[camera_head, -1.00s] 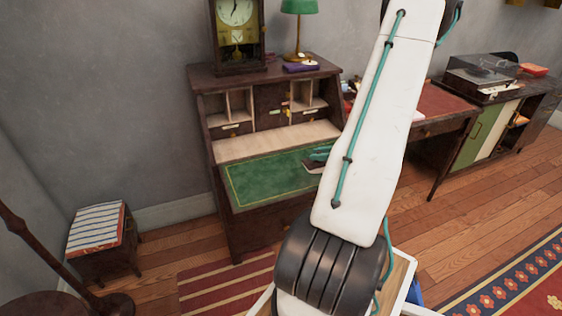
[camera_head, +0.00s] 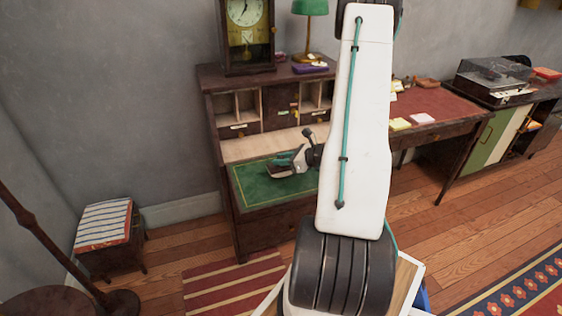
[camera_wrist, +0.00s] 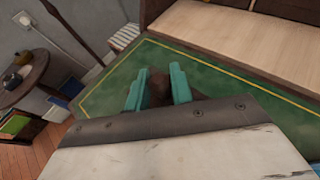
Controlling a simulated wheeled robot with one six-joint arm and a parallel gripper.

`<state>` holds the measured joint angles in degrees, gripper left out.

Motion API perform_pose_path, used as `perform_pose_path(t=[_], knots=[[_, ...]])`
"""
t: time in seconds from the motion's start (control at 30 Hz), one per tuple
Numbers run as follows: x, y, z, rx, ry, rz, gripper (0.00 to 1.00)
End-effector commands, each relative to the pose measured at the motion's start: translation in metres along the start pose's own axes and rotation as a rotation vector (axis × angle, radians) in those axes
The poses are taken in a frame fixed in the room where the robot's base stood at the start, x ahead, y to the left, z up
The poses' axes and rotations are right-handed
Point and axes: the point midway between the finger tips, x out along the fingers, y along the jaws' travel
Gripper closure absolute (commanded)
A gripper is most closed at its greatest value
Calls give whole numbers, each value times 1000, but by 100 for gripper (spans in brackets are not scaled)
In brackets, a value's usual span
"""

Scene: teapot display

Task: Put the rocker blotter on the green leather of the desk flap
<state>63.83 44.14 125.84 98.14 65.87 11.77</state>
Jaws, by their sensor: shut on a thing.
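The rocker blotter (camera_head: 279,173) is a small dark brown thing held in my gripper (camera_head: 287,161). It is over the green leather (camera_head: 252,189) of the open desk flap, right of the leather's middle. I cannot tell whether its underside touches the leather. In the wrist view, the teal fingers of my gripper (camera_wrist: 157,86) stand on both sides of the brown blotter (camera_wrist: 157,92), mostly hidden by the gripper body. The green leather with its gold border line (camera_wrist: 225,75) lies below and beyond them.
Behind the flap is a pale wooden strip (camera_head: 255,146) with pigeonholes and small drawers above. A clock (camera_head: 247,33) and a green lamp (camera_head: 309,12) stand on the desk top. A striped stool (camera_head: 103,228) is at the left. Much of the leather's left side is bare.

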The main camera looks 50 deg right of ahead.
Motion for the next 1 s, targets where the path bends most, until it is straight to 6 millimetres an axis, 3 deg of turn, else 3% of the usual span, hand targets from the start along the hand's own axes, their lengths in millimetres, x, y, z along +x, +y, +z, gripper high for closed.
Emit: perform_pose_path(t=[0.07, 0.5, 0.53, 0.6, 1.0], knots=[[3, 0, -9, 3, 0, 1, 100], [9, 4, -12, -4, 3, 0, 100], [9, 4, -12, -4, 3, 0, 69], [8, 3, -12, -4, 3, 0, 56], [-2, -2, -9, 2, -2, -1, 56]])
